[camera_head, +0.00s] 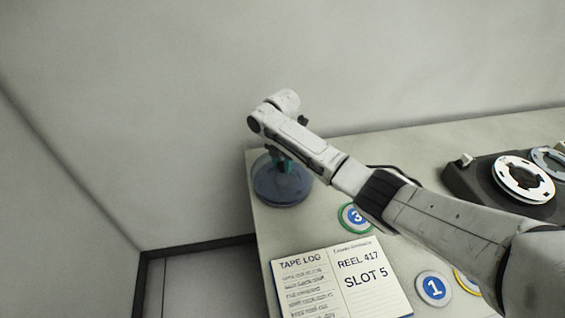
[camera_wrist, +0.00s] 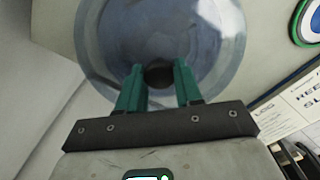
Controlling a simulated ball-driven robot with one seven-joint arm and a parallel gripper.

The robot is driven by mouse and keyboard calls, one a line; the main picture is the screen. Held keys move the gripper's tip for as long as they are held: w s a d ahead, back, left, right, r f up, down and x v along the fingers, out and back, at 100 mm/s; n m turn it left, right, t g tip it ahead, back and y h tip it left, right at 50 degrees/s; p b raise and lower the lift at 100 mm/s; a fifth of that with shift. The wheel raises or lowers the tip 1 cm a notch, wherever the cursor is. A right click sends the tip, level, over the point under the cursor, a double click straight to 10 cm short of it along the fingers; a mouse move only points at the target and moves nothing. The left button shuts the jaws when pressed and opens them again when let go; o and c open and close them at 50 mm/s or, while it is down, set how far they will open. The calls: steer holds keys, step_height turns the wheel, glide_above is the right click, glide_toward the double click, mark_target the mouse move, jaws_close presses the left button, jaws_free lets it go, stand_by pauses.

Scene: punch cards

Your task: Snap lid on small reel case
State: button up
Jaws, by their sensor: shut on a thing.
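A round translucent blue lid (camera_wrist: 160,30) fills the upper middle of the wrist view, with a dark round knob (camera_wrist: 158,75) near its centre. My gripper (camera_wrist: 159,78) has its green fingers shut on the knob from both sides. In the head view my gripper (camera_head: 286,164) reaches down over the round blue case and lid (camera_head: 280,190) at the table's far left corner. My gripper partly covers them. I cannot tell the case from the lid there, or whether the lid is seated.
An open tape log (camera_head: 340,285) lies near the table's front. Numbered round discs lie beside it, including disc 3 (camera_head: 352,217) and disc 1 (camera_head: 433,289). A tape machine (camera_head: 480,185) with reels stands at right. The table's left edge is close to the case.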

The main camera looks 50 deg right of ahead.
mark_target(282, 165)
steer(key=shift+f+b, duration=1.15)
steer(key=shift+f, duration=0.65)
stand_by(1.3)
steer(key=o, duration=1)
steer(key=shift+c, duration=0.3)
steer(key=shift+c, duration=0.6)
steer(key=shift+r, duration=0.1)
step_height(282, 165, up, 7)
steer(key=p, duration=0.6)
